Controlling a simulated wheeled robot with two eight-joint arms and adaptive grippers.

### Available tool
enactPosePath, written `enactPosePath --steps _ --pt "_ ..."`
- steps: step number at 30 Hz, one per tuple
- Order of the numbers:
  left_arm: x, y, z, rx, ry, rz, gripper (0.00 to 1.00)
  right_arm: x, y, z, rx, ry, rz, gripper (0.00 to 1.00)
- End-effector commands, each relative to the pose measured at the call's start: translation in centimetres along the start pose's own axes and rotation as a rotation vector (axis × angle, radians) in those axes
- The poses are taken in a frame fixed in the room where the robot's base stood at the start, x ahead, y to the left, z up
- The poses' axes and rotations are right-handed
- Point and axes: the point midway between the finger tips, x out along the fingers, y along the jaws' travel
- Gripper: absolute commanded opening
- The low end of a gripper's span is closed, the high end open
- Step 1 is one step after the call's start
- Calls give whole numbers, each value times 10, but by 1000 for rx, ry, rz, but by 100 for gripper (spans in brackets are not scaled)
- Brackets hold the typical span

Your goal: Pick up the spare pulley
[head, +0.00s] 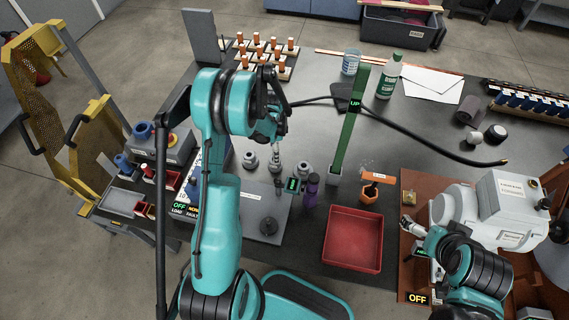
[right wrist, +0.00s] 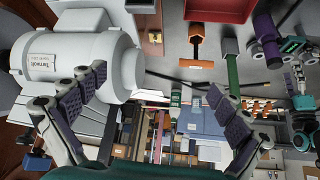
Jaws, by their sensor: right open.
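I cannot tell for sure which thing is the spare pulley. A small dark round piece (head: 497,133) lies on the bench at the far right, by a small white cap; its shape is too small to make out. My right gripper (head: 408,226) is beside the white motor (head: 488,212), over the brown board. In the right wrist view its two padded fingers (right wrist: 150,115) stand wide apart with nothing between them, the motor close behind the left one. My left gripper (head: 272,125) hangs above the grey fixture plate; its fingertips are small and partly hidden.
A red tray (head: 352,240) stands at the front middle, with an orange labelled piece (head: 371,193) behind it. A green bottle (head: 388,78) is at the back.

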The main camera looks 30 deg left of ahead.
Motion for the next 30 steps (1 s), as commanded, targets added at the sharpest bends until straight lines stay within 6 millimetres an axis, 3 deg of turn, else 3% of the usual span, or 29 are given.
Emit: enactPosePath --steps 16,24,30 --pt "70 -4 0 -1 0 -1 64 28 0 20 0 0 0 100" --pt "73 -4 0 -2 0 -1 64 27 0 20 0 0 0 100" --pt "72 -4 0 -2 0 -1 11 27 0 20 0 0 0 100"
